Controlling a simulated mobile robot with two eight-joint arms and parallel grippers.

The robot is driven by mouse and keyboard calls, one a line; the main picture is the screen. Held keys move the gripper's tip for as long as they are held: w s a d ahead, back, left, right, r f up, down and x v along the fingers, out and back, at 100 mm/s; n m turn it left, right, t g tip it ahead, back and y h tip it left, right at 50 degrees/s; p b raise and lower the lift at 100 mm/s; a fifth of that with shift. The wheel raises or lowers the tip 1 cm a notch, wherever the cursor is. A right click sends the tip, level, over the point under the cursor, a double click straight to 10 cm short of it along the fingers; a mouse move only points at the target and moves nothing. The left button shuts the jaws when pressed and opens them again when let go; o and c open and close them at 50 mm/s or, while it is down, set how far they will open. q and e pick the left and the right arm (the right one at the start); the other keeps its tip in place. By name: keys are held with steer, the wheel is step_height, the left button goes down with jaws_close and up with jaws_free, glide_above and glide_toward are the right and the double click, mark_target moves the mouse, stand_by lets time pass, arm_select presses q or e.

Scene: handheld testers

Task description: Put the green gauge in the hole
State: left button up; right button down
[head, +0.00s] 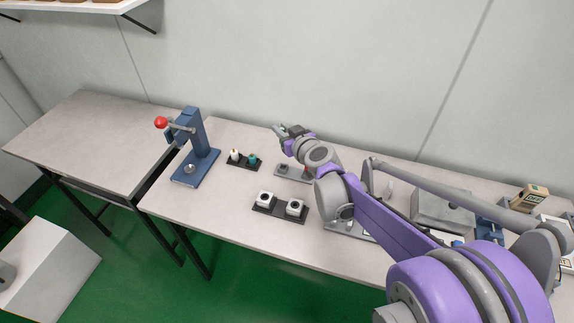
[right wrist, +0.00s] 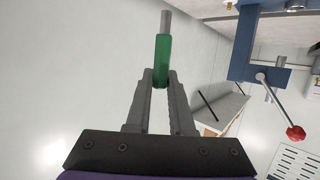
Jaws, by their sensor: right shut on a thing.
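The green gauge (right wrist: 162,62) shows in the right wrist view as a green handle with a thinner grey metal pin at its far end. My right gripper (right wrist: 161,78) is shut on the handle's lower end, and the pin points away from the jaws. In the head view my right gripper (head: 281,131) is raised above the back of the bench, and the gauge cannot be made out there. I cannot tell which hole the task means. My left gripper is not in view.
A blue lever press (head: 196,150) with a red knob stands at the left. A black holder (head: 232,162) carries a white and a teal piece. A small grey fixture (head: 283,169) stands under my right arm. A grey box (head: 440,212) is at the right. The bench's front-left is clear.

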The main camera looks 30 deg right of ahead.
steer(key=shift+w+d+f, duration=0.1)
step_height(320, 180, down, 10)
steer(key=b, duration=0.3)
steer(key=shift+r, duration=0.25)
steer(key=shift+f, duration=0.15)
steer(key=c, duration=0.8)
jaws_free()
